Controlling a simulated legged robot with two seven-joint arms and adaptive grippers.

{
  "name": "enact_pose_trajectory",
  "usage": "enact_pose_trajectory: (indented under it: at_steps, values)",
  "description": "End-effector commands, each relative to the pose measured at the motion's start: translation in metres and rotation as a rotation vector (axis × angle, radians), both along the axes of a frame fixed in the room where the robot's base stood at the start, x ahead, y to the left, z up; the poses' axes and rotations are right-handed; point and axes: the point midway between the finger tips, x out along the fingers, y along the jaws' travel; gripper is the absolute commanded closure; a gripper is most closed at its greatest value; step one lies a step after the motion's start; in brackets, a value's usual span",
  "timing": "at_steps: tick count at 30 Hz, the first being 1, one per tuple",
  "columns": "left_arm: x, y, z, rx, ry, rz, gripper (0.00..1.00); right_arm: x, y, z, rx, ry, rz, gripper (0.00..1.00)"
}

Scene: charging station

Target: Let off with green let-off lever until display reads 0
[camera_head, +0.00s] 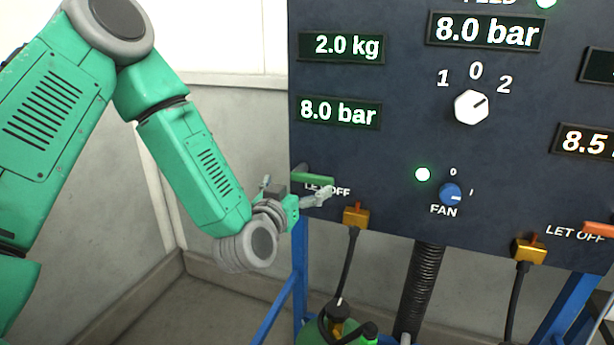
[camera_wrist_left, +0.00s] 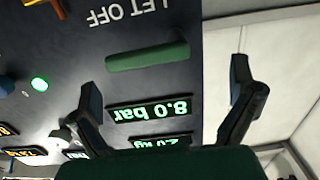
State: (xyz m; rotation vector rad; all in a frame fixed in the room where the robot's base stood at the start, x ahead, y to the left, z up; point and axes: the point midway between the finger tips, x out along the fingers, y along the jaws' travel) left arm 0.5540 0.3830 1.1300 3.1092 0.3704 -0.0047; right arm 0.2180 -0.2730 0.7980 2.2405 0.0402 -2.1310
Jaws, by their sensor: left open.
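The green let-off lever (camera_head: 313,177) sticks out from the lower left of the dark panel, above the words LET OFF. It lies about level. My left gripper (camera_head: 296,194) is open at the panel's left edge, close to the lever. In the left wrist view the lever (camera_wrist_left: 148,56) lies beyond the open fingertips (camera_wrist_left: 165,80), nearer the left finger, with nothing held. Contact does not show. The display (camera_head: 339,111) above the lever reads 8.0 bar; it also shows upside down in the left wrist view (camera_wrist_left: 150,108). My right gripper is not seen.
The panel (camera_head: 400,150) also carries a 2.0 kg display (camera_head: 342,46), a white selector knob (camera_head: 471,107) and a blue FAN knob (camera_head: 451,194). An orange lever (camera_head: 598,230) is at the right. A yellow hose fitting (camera_head: 355,216) sits below the green lever.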

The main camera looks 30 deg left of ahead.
Motion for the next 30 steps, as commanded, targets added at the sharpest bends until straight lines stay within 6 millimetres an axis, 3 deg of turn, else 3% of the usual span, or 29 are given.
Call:
enact_pose_trajectory:
  at_steps: [3,9,21,26,27,30]
  values:
    - [0.023,0.002,0.003,0.004,-0.002,0.000,0.00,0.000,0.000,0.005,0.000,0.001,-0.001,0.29]
    - [0.047,0.007,0.002,0.003,-0.001,-0.001,0.00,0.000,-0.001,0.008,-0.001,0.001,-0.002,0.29]
    - [0.054,0.013,-0.001,-0.002,0.000,-0.001,0.00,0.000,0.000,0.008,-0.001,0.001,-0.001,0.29]
    - [0.053,0.013,0.000,0.001,-0.001,0.002,0.56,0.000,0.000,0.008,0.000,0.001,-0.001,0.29]
    - [0.053,0.013,0.000,0.001,-0.001,0.004,0.62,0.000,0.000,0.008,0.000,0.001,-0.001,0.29]
    - [0.053,0.013,0.001,0.002,-0.003,0.004,0.62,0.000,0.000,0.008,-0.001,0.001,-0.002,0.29]
